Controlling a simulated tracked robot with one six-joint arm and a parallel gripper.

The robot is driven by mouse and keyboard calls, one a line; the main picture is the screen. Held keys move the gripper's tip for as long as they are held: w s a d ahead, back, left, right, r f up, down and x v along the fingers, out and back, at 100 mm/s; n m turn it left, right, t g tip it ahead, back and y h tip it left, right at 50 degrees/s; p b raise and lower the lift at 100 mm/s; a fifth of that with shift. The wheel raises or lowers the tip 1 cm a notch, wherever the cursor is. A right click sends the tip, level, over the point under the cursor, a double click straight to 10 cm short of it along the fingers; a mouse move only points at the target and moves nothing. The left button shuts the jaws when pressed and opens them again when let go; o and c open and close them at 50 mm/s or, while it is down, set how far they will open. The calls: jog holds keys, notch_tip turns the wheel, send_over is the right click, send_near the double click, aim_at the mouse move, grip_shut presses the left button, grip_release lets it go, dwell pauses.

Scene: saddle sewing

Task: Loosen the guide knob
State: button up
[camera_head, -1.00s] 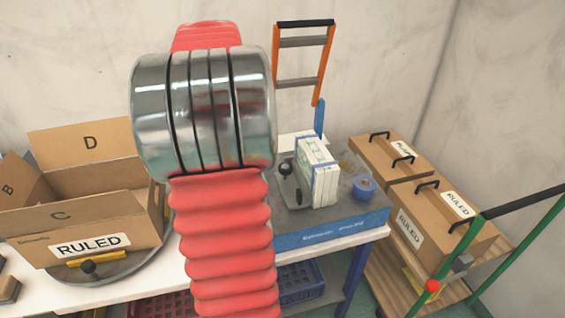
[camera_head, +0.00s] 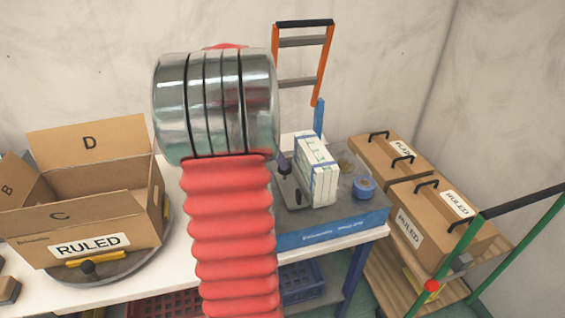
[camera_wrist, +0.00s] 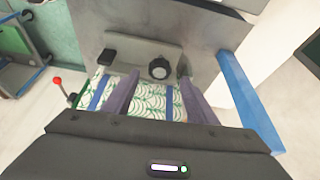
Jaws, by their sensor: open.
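The guide knob (camera_wrist: 160,68) is a round black knob with a pale centre, on a grey metal plate in the wrist view. My gripper (camera_wrist: 159,80) is open. Its two dark purple fingers stand apart on the near side of the knob, one to its left and one to its right in the picture. I cannot tell how far the tips are from it. In the head view my red arm sleeve and metal wrist hide most of the gripper.
A white paper stack (camera_head: 319,172) with blue bands stands on the blue-edged machine (camera_head: 335,231), close to the fingers. Blue tape (camera_head: 364,187) lies to its right. An open RULED carton (camera_head: 130,213) stands left. A cart with closed boxes (camera_head: 436,216) stands right.

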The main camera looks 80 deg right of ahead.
aim_at(285, 172)
jog(key=shift+x, duration=2.15)
jog(key=c, duration=1.1)
